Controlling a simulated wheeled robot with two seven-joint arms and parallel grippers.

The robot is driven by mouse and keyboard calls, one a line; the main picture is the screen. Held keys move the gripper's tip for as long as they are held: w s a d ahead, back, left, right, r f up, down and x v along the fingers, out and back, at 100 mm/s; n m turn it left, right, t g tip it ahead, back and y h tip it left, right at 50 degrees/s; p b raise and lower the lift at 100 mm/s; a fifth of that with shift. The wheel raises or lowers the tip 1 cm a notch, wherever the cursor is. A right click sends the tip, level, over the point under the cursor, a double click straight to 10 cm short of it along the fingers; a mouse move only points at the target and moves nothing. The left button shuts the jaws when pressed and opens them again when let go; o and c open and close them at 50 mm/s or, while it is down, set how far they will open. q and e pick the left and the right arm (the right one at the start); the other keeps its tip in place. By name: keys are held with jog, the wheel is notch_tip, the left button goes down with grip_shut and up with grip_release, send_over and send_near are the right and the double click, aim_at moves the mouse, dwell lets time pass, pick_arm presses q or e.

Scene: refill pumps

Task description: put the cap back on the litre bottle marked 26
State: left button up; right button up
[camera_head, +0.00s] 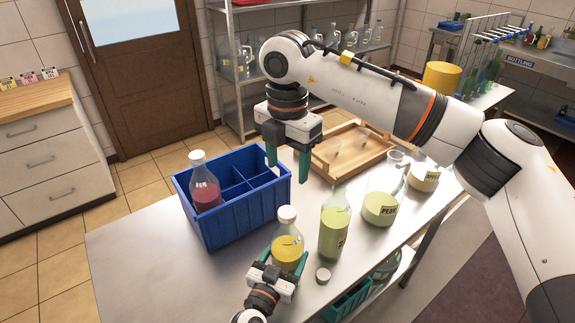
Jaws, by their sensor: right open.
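A tall bottle of green liquid (334,228) stands upright on the steel table; its neck shows no cap, and its dark mark is too small to read. A loose whitish cap (323,275) lies on the table just in front of it. A white-capped bottle of yellow liquid (288,250) stands to its left. My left gripper (278,262) is low at the front, its teal fingers at either side of the yellow bottle; whether they grip it is unclear. My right gripper (288,172) is open and empty, pointing down above the crate's right end, away from the cap.
A blue divided crate (238,218) holds a white-capped bottle of red liquid (205,188). A wooden tray (330,168) lies behind. A jug marked PEAR (379,208) and another labelled jug (423,178) stand right. The table's left front is clear.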

pick_arm(q)
jog(key=o, duration=2)
jog(key=shift+c, duration=0.2)
jog(key=b+v, duration=0.1)
jog(key=v, duration=1.1)
